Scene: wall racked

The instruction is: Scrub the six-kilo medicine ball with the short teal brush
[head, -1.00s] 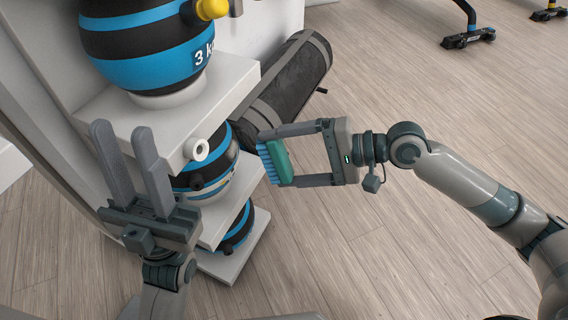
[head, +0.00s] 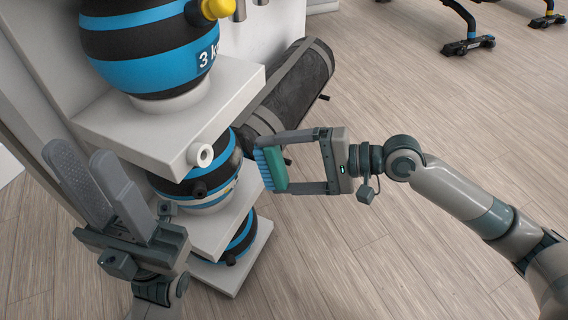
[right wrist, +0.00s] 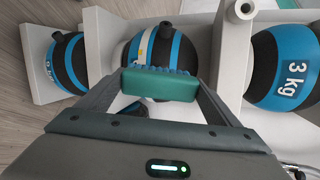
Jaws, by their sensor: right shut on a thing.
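The short teal brush (head: 273,169) has a green-teal back and blue bristles. My right gripper (head: 302,162) is shut on it; the brush also spans the fingertips in the right wrist view (right wrist: 160,84). Its bristles face the middle black-and-blue medicine ball (head: 222,178) on the rack, very close; I cannot tell if they touch. That ball shows a pale band in the right wrist view (right wrist: 157,45). No six-kilo label is readable. My left gripper (head: 85,165) is open and empty, fingers upward, left of the rack.
The upper ball (head: 150,45) is marked 3 kg and sits on a white shelf (head: 130,130) with a protruding white peg (head: 200,155). A lower ball (head: 238,247) sits below. A dark rolled bag (head: 295,90) lies behind the brush.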

